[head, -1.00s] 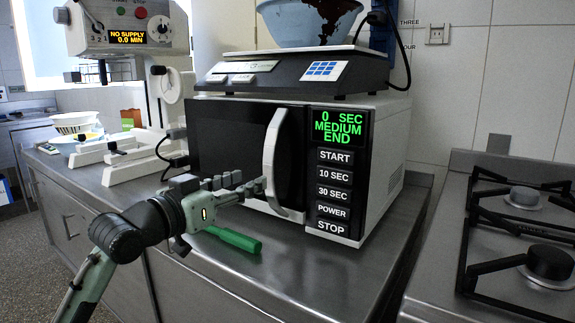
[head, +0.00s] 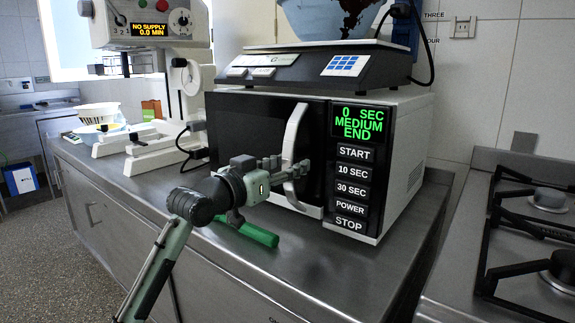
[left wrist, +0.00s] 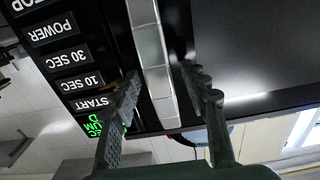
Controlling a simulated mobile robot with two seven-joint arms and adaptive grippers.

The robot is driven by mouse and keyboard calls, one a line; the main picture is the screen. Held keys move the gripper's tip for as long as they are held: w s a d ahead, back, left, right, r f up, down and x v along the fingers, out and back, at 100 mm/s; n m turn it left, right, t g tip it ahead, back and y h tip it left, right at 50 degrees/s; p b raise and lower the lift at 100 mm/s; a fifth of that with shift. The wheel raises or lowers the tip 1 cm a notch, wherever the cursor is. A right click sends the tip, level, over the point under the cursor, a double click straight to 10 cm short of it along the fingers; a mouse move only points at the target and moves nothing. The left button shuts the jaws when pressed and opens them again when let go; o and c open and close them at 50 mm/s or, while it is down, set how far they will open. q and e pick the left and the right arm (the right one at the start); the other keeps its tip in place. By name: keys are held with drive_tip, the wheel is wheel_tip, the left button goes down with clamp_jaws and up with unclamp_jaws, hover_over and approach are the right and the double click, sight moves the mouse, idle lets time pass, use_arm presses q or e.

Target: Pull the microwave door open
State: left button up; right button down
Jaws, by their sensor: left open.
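The white microwave has a dark door (head: 240,130) that looks shut against its front. A pale curved vertical handle (head: 296,130) stands on the door's right side, beside the button panel (head: 352,175). My left gripper (head: 290,170) is open at the middle of the handle, its fingers overlapping it in the head view. In the left wrist view, the handle (left wrist: 152,60) runs between the two spread fingers of the left gripper (left wrist: 160,75). I cannot tell whether either finger touches it. The right gripper is not in view.
A scale (head: 310,65) with a blue bowl (head: 325,18) sits on the microwave. A green object (head: 248,232) lies on the steel counter (head: 310,260) below the gripper. A white machine (head: 185,90) stands left; a stove (head: 530,230) stands right.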

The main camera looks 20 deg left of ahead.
use_arm(q)
clamp_jaws()
drive_tip(key=shift+s, duration=0.1)
idle(0.3)
